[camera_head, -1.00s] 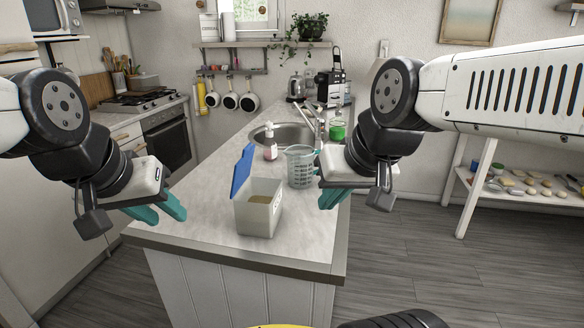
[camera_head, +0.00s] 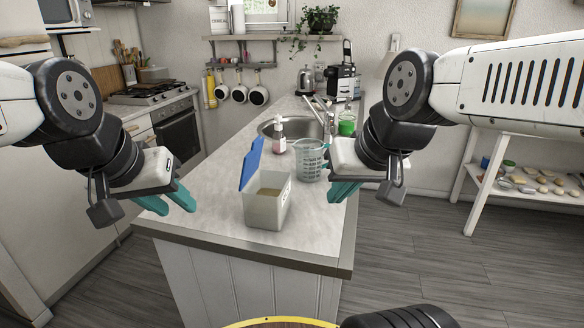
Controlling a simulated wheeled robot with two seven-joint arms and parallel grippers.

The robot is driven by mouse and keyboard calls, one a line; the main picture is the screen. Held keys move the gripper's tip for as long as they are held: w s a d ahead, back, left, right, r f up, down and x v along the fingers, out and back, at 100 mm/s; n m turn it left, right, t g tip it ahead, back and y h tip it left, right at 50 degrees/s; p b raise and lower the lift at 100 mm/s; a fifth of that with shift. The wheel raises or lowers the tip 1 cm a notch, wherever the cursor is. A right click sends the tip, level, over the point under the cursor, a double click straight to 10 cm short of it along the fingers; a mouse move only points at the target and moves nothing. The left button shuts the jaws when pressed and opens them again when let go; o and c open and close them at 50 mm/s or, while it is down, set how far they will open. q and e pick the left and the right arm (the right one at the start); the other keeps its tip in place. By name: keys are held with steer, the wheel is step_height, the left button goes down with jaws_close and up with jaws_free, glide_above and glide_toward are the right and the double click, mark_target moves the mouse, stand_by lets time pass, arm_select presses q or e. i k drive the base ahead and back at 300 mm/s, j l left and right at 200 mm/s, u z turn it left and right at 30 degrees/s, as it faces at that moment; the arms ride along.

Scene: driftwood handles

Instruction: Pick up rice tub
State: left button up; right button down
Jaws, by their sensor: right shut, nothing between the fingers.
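The rice tub (camera_head: 268,209) is a translucent white box with its blue lid raised on the left side. It stands upright on the counter's near end, with pale contents inside. My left gripper (camera_head: 167,203) is left of the tub, apart from it, with its teal fingers spread open and empty. My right gripper (camera_head: 342,191) is right of the tub, its teal fingers shut with nothing between them. It is apart from the tub.
A clear measuring jug (camera_head: 309,162) stands behind the tub, close to my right gripper. A soap bottle (camera_head: 279,136) and the sink (camera_head: 290,129) are farther back. The counter (camera_head: 214,213) is bare left of the tub. A green jar (camera_head: 347,125) stands near the sink.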

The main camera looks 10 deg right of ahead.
mark_target(269, 199)
steer(key=j+z, duration=0.15)
steer(key=z, duration=0.25)
steer(key=i+j+z, duration=0.1)
steer(key=z, duration=0.35)
steer(key=j+z, duration=0.15)
steer(key=z, duration=0.25)
steer(key=j+z, duration=0.15)
steer(key=z, duration=0.25)
steer(key=k+j+z, duration=0.2)
steer(key=j, duration=0.3)
steer(key=k+j+z, duration=0.25)
steer(key=j, duration=0.3)
steer(key=k+j+z, duration=0.2)
steer(key=j, duration=0.25)
steer(key=k+j+z, duration=0.25)
steer(key=j, duration=0.2)
steer(key=k+j, duration=0.4)
steer(key=j, duration=0.2)
